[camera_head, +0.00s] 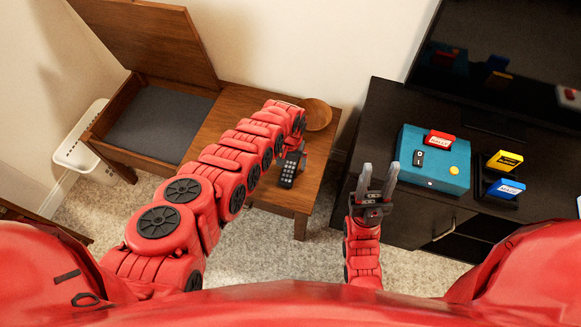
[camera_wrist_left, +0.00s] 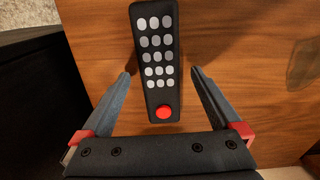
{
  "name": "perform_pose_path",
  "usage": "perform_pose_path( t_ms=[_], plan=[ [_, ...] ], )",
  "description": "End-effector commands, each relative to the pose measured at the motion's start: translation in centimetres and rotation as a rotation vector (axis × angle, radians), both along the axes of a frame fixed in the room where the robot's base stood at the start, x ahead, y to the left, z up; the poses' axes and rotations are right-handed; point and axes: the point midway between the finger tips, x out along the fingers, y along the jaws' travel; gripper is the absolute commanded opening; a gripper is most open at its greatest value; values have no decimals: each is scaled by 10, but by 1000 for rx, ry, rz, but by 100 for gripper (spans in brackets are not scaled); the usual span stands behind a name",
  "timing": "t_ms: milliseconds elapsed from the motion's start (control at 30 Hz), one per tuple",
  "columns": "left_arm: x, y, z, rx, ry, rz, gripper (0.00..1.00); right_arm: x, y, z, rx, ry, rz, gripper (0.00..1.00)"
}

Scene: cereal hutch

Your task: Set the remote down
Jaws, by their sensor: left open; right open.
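The remote (camera_head: 289,170) is black with rows of grey buttons. It appears to lie on the wooden table (camera_head: 226,122), near its right part. In the left wrist view the remote (camera_wrist_left: 155,60) shows its red button end between my left fingers, with a gap on both sides. My left gripper (camera_wrist_left: 160,73) is open around that end; in the head view the gripper (camera_head: 297,158) is partly hidden by its own arm. My right gripper (camera_head: 378,172) is open and empty, in front of the black cabinet.
A wooden bowl (camera_head: 317,114) stands behind the remote. An open-lidded compartment (camera_head: 158,122) with a grey lining is at the left. The black cabinet (camera_head: 385,110) carries a teal box (camera_head: 433,181), small colored cartridges (camera_head: 504,161) and a dark screen (camera_head: 500,60).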

Motion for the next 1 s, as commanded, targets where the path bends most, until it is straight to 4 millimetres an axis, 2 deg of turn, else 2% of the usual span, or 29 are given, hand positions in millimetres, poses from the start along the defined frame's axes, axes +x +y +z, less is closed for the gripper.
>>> perform_pose_path(
  t_ms=[267, 800, 1000],
  plan=[
    [1, 0, -1, 0, -2, 0, 98, 0, 0, -1, 0, 0, 0, 45],
    [1, 0, -1, 0, -1, 0, 2, 0, 0, -1, 0, 0, 0, 45],
    [1, 0, -1, 0, -2, 0, 0, 0, 0, -1, 0, -1, 0, 45]
  ],
)
